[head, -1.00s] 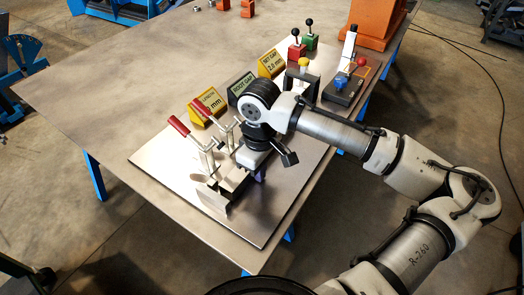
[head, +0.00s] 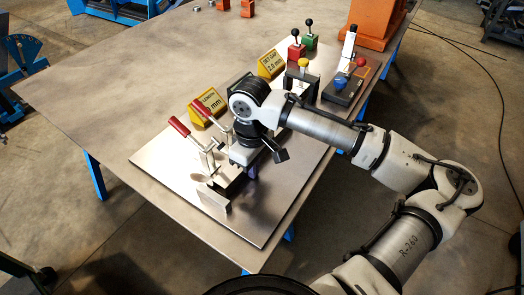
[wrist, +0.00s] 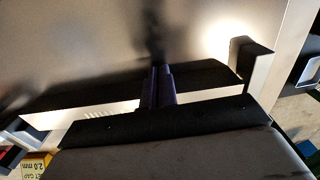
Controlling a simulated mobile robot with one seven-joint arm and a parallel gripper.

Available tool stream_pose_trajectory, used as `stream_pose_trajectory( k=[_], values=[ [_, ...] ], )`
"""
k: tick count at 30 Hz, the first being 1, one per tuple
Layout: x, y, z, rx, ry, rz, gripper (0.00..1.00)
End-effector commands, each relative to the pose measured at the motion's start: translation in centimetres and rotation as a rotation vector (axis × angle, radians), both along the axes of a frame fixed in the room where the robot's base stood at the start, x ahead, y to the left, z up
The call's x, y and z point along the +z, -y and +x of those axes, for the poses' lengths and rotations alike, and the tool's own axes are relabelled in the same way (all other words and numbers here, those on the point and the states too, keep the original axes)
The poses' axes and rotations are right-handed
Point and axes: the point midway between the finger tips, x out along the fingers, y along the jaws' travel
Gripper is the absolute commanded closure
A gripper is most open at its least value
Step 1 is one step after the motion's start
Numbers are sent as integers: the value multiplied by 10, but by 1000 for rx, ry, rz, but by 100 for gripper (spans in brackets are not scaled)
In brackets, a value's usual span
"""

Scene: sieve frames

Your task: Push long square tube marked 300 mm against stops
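My gripper (head: 252,172) is low over the metal plate, beside the toggle clamps, and mostly hidden by my wrist in the head view. In the wrist view its two purple fingers (wrist: 158,86) are side by side with no clear gap, and they look shut. A long dark bar with a pale side, likely the square tube (wrist: 205,75), runs across behind the fingertips. I cannot tell whether they touch it. No 300 mm mark is legible. An angled block, likely a stop (wrist: 250,58), stands at the bar's right end. A bracket (head: 214,199) shows at the plate's near side.
Two red-handled toggle clamps (head: 181,127) stand left of my gripper. Yellow signs (head: 209,105) (head: 271,64) stand behind. Green (head: 311,42) and red (head: 296,52) lever boxes and a control box (head: 345,86) are farther back. The plate's near right (head: 265,225) is clear.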

Motion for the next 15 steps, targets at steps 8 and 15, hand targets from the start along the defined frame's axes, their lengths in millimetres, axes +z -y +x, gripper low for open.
stream_pose_trajectory(
  k=[8, 15],
  values=[
    [0, -4, 2, 2, 0, 2, 100],
    [0, 0, -1, 1, 0, 2, 100]
  ],
)
